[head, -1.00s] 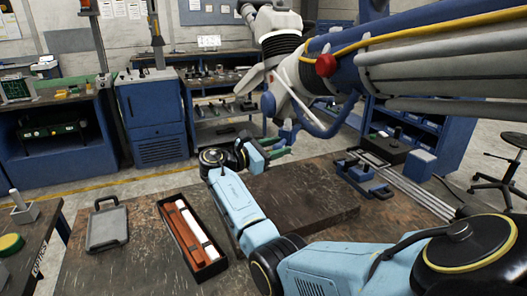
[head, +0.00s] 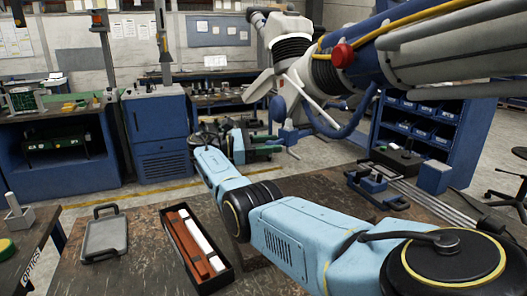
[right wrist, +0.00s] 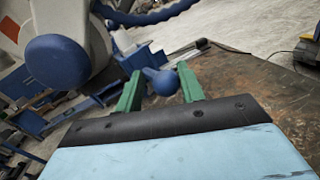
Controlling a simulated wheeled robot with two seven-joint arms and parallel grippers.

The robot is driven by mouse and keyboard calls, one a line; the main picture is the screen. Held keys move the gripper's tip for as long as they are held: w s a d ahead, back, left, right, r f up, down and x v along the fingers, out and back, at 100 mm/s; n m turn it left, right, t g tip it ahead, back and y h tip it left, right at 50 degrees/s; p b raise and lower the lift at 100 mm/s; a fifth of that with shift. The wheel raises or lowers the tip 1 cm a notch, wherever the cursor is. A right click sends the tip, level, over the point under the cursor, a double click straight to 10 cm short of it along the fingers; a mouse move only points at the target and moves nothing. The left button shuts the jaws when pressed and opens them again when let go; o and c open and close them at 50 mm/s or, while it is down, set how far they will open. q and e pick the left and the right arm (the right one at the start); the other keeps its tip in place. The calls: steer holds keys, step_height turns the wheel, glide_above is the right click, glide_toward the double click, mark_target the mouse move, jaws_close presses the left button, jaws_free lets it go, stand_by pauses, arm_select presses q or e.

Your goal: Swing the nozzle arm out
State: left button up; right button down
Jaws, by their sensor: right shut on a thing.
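The nozzle arm (head: 360,62), with a white and blue joint, grey tubes, a yellow hose and a red knob (head: 342,54), reaches in from the upper right. Its white head ends in a round blue cap (head: 277,108), which looms large in the right wrist view (right wrist: 58,62). A curved blue bar (head: 350,124) hangs below the joint. My right gripper (head: 262,146) is beyond the table, below the nozzle head. In the right wrist view its green fingers (right wrist: 160,82) are shut on a blue rounded knob (right wrist: 163,84), mostly visible between them. My left gripper is not in view.
The worn table (head: 130,270) carries a grey clipboard-like plate (head: 105,234) and a black case (head: 200,255) with red and white bars. Blue clamp-like gear (head: 375,185) is at its right. Blue cabinets (head: 158,125) and a bin shelf (head: 430,120) stand beyond open floor.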

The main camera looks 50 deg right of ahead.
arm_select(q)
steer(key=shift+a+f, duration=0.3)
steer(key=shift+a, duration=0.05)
arm_select(e)
steer(key=shift+d+f, duration=0.1)
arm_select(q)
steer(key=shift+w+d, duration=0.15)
arm_select(e)
steer(key=c, duration=1.2)
jaws_free()
steer(key=shift+o, duration=0.2)
steer(key=shift+s, duration=0.1)
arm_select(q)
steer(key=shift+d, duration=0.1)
